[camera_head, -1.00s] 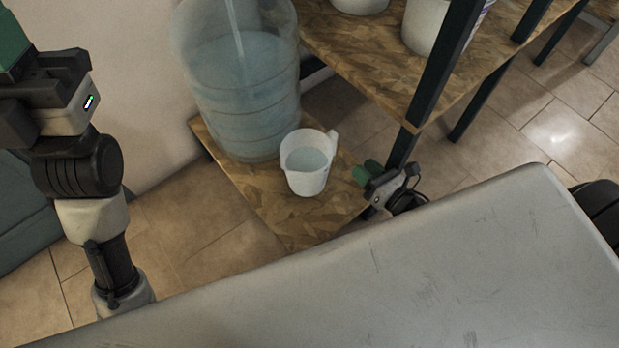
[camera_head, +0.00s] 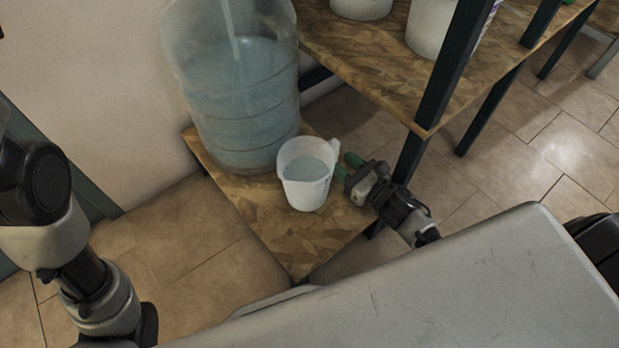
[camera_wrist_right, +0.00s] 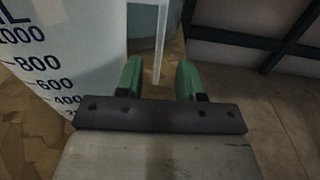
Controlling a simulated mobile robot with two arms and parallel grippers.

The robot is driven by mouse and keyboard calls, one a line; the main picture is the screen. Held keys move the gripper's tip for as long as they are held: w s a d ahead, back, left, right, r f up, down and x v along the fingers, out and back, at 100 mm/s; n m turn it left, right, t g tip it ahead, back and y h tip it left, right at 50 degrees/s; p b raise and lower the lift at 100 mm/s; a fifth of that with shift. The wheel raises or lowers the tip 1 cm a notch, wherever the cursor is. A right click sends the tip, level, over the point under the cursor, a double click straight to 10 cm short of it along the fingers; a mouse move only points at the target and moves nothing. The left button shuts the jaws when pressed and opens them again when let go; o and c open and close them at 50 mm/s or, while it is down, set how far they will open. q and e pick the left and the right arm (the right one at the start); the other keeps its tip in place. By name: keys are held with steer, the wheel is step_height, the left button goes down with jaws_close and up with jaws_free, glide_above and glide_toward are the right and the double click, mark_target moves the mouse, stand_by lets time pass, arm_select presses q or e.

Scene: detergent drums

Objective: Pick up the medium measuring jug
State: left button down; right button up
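The measuring jug (camera_head: 306,182) is white, stands upright on the low wooden board and holds pale liquid. Its handle is on its right side. In the right wrist view the jug's wall (camera_wrist_right: 60,50) with printed volume marks fills the left, and its white handle (camera_wrist_right: 161,45) stands upright beyond the gap between the fingers. My right gripper (camera_head: 346,168) is just right of the jug, at handle height. Its green fingers (camera_wrist_right: 159,80) are apart, with nothing clearly held between them. My left arm shows at the left edge, but its gripper is out of view.
A large clear drum (camera_head: 240,100) of liquid stands behind the jug on the low board (camera_head: 290,240). A wooden shelf (camera_head: 375,65) with white buckets (camera_head: 432,28) rises at the right on a dark post (camera_head: 440,85). Tiled floor lies open in front.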

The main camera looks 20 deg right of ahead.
mark_target(337, 160)
steer(key=b+x, duration=0.1)
steer(key=x, duration=0.2)
steer(key=shift+w+a+f, duration=0.1)
steer(key=shift+w+a, duration=0.05)
steer(key=shift+a, duration=0.05)
jaws_close()
stand_by(1.2)
